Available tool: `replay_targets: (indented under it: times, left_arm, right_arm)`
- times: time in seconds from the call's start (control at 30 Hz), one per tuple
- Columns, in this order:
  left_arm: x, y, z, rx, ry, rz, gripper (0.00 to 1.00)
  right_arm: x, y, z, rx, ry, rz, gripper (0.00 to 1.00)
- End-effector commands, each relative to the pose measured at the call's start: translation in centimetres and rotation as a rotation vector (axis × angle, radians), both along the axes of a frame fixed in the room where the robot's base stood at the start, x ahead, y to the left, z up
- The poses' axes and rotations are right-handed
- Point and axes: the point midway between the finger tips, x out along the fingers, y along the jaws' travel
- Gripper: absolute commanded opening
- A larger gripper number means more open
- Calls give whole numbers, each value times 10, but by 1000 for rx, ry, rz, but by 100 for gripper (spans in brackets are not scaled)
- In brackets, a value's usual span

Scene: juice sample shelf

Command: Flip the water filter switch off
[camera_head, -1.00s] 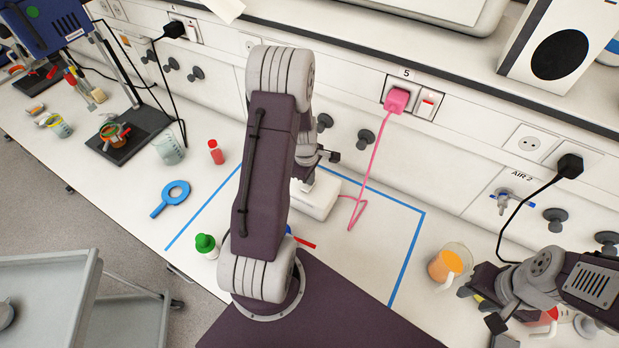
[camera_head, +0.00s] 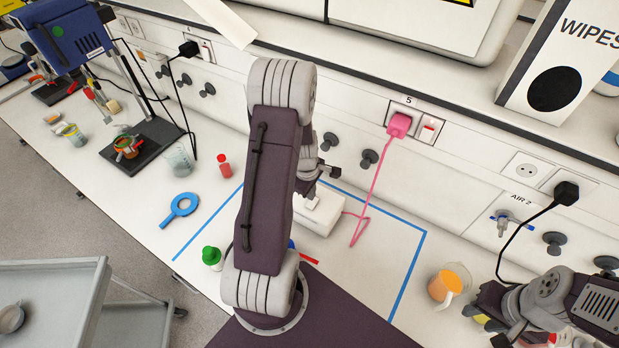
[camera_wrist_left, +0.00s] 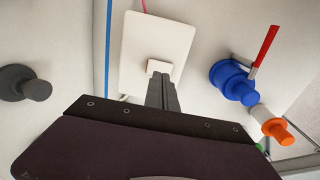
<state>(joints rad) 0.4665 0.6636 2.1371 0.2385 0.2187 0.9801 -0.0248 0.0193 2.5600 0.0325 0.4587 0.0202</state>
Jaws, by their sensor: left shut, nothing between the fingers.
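A white box (camera_head: 322,216) with a pink cord lies on the bench inside the blue tape outline, partly hidden behind my left arm. In the left wrist view the box (camera_wrist_left: 137,50) shows a small raised white switch (camera_wrist_left: 165,66). My left gripper (camera_wrist_left: 160,78) is shut and empty, its tips right at the near edge of the switch; I cannot tell whether they touch. In the head view its fingers are mostly hidden by my arm. A blue fitting (camera_wrist_left: 230,82) with a red lever (camera_wrist_left: 264,46) is right of the box. My right gripper (camera_head: 488,318) is at the lower right.
The pink plug (camera_head: 399,124) sits in wall socket 5, beside a rocker switch (camera_head: 429,129). A jug of orange juice (camera_head: 446,284) stands near my right gripper. A blue ring tool (camera_head: 181,207), a green-capped bottle (camera_head: 211,257) and a red-capped bottle (camera_head: 225,168) stand or lie to the left.

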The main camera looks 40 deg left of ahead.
Motion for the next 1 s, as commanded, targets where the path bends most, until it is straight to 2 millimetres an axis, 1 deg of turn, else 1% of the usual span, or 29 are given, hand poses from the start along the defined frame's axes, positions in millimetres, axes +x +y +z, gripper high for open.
replay_targets:
  times: [0.03, 0.2, 0.3, 0.43, 0.6, 0.87, 0.93, 0.97, 1.0]
  left_arm:
    - [0, 1, 16, 2, -6, -2, 0]
    - [-6, 0, 54, 4, -7, 0, 0]
    - [-9, 0, 73, 3, -5, -1, 0]
    - [-12, -1, 91, 1, -3, 1, 0]
    - [-14, -1, 99, 1, 0, 0, 0]
    - [-14, -1, 99, 0, 0, 0, 0]
    - [-11, -1, 94, 0, -2, -1, 0]
    - [-9, -1, 91, 2, -5, -2, 0]
    - [-6, 0, 87, 2, -7, -3, 0]
  right_arm:
    - [1, 0, 2, 0, -2, 0, 36]
    - [0, 0, -5, 0, 0, 0, 36]
    - [0, 0, -8, 0, 0, 0, 36]
    - [0, 0, -10, 0, 0, 0, 36]
    - [0, 0, -10, 0, 0, 0, 36]
    - [0, 0, -10, 0, 0, 0, 36]
    - [0, 0, -21, 0, -1, 0, 36]
    - [0, 0, -29, 0, -1, 0, 36]
    - [0, 0, -42, 0, -1, 0, 36]
